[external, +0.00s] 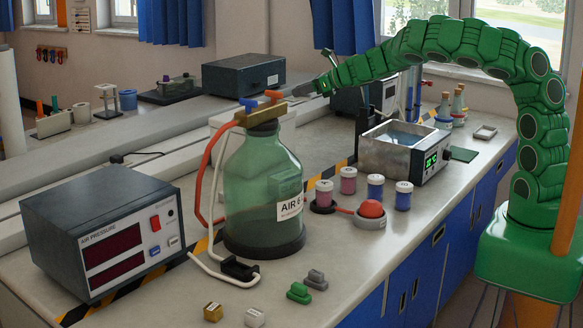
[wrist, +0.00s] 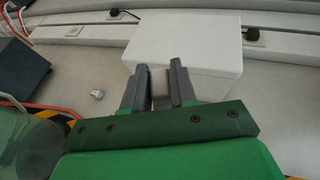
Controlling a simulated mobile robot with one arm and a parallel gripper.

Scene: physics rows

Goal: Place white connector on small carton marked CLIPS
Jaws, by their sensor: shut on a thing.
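My gripper (external: 301,90) is at the end of the green arm, raised above the bench, to the right of the bottle's orange-topped valve in the external view. In the wrist view its two grey fingers (wrist: 159,75) are a little apart. A pale piece (wrist: 161,102) shows low between them, taken as the white connector; it is mostly hidden and blends with the white box behind.
A large green bottle (external: 250,185) with hoses stands near the cartons. A green connector (external: 299,292) and a grey one (external: 315,279) lie to their right. The air pressure unit (external: 105,235) is at left. A white box (wrist: 205,50) and a small pale object (wrist: 97,94) lie ahead.

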